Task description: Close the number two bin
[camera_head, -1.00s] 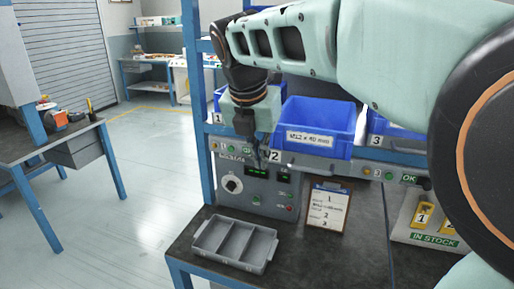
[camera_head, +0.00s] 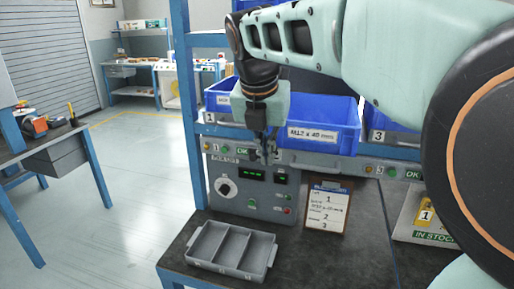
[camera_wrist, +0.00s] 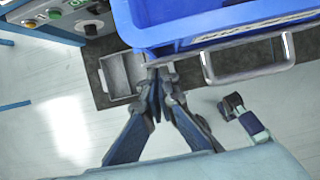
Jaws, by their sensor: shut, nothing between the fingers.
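The number two bin (camera_head: 330,112) is a blue open-topped bin with a white "M12 x 40 mm" label, in the middle of the rack in the head view. It juts out further forward than the bins beside it. A blue bin wall also fills the top of the wrist view (camera_wrist: 200,32). My gripper (camera_head: 267,158) points down at the left front corner of the bin, its fingers shut and empty. In the wrist view my gripper (camera_wrist: 158,75) has its fingertips just below the blue wall; I cannot tell whether they touch it. The number two plate is hidden.
Bin one (camera_head: 217,98) and bin three (camera_head: 392,122) flank it. Below are a control panel (camera_head: 250,190) with a knob and buttons, a clipboard (camera_head: 327,208) and a grey divided tray (camera_head: 232,248) on the bench. Open floor lies to the left.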

